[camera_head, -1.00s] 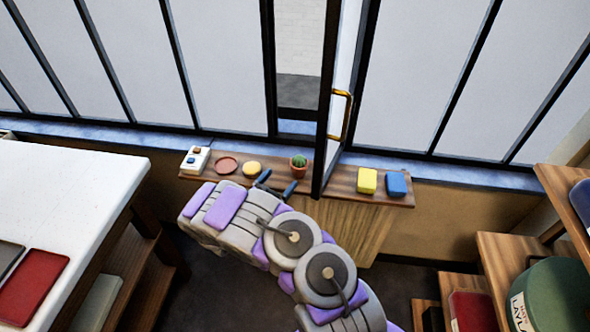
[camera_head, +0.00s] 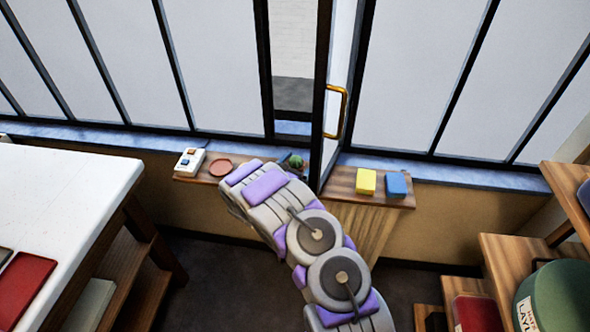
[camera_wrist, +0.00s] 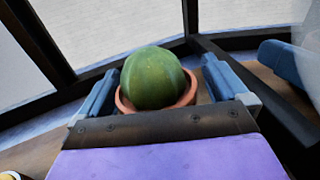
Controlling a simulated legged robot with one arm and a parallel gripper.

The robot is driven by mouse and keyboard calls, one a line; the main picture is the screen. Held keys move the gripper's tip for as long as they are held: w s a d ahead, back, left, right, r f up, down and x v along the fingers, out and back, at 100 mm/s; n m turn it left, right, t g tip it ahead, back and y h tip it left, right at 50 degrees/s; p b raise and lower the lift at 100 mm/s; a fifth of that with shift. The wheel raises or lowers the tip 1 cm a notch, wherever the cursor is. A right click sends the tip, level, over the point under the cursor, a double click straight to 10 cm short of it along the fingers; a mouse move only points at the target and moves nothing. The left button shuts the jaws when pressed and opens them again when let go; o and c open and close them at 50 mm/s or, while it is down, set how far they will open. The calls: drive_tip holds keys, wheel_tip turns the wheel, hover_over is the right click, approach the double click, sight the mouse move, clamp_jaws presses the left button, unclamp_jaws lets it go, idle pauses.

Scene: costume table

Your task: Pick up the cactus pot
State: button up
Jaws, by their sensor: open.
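The cactus pot is a round green cactus in a terracotta pot on the wooden ledge. In the wrist view the cactus pot (camera_wrist: 154,80) sits between the two blue fingers of my gripper (camera_wrist: 160,88), which is open around it. Small gaps seem to show beside the pot, but contact is hard to tell. The pot's lower part is hidden behind my gripper's dark front edge. In the head view only the top of the cactus (camera_head: 294,160) shows past my arm, and the fingers are hidden.
The open door (camera_head: 325,110) with a brass handle (camera_head: 343,110) stands just right of the cactus. A white switch box (camera_head: 189,162) and a terracotta saucer (camera_head: 220,168) lie left. A yellow block (camera_head: 366,181) and a blue block (camera_head: 397,185) lie right of the door.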

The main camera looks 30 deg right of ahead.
drive_tip(key=shift+d, duration=0.25)
drive_tip(key=shift+c, duration=0.2)
drive_tip(key=shift+a+r, duration=0.1)
drive_tip(key=shift+a, duration=0.65)
drive_tip(key=c, duration=0.4)
drive_tip(key=shift+a, duration=0.15)
drive_tip(key=c, duration=0.3)
drive_tip(key=shift+d, duration=0.65)
drive_tip(key=c, duration=0.4)
